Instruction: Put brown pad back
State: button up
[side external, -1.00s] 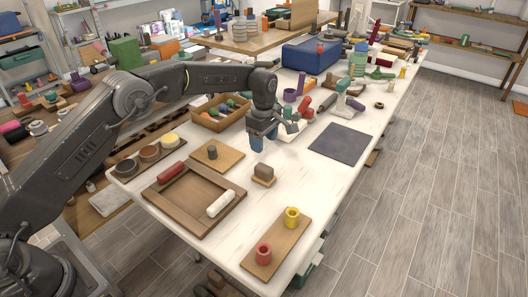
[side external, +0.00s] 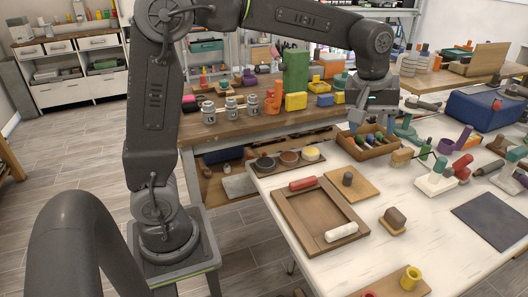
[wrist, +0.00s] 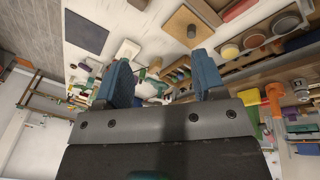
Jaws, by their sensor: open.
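A brown block (side external: 395,216) with a rounded top sits on a small tan base on the white table, right of the wooden tray. I cannot tell for certain that it is the brown pad. A holder at the table's far left carries dark (side external: 265,162), reddish-brown (side external: 289,157) and cream (side external: 311,154) round pieces. In the wrist view these round pieces (wrist: 255,41) are at upper right. My gripper (side external: 357,116) is raised near the wooden crate. Its blue fingers (wrist: 165,80) are apart in the wrist view, with nothing between them.
The wooden tray (side external: 281,205) holds a red roll (side external: 303,183) and a white roll (side external: 341,232). A board (side external: 365,189) with a dark knob, the filled crate (side external: 350,149) and hand tools stand beyond. A dark mat (side external: 490,222) lies at right. White tabletop is clear around the brown block.

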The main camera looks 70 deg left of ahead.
jog(key=s+f+m+t, duration=0.1)
jog(key=s+m, duration=0.3)
jog(key=s, duration=0.7)
jog(key=s+a+f+m+t, duration=0.1)
jog(key=s+m, duration=0.4)
jog(key=s, duration=0.7)
jog(key=shift+a+f+t, duration=0.2)
jog(key=shift+a+t, duration=0.1)
jog(key=shift+t, duration=0.1)
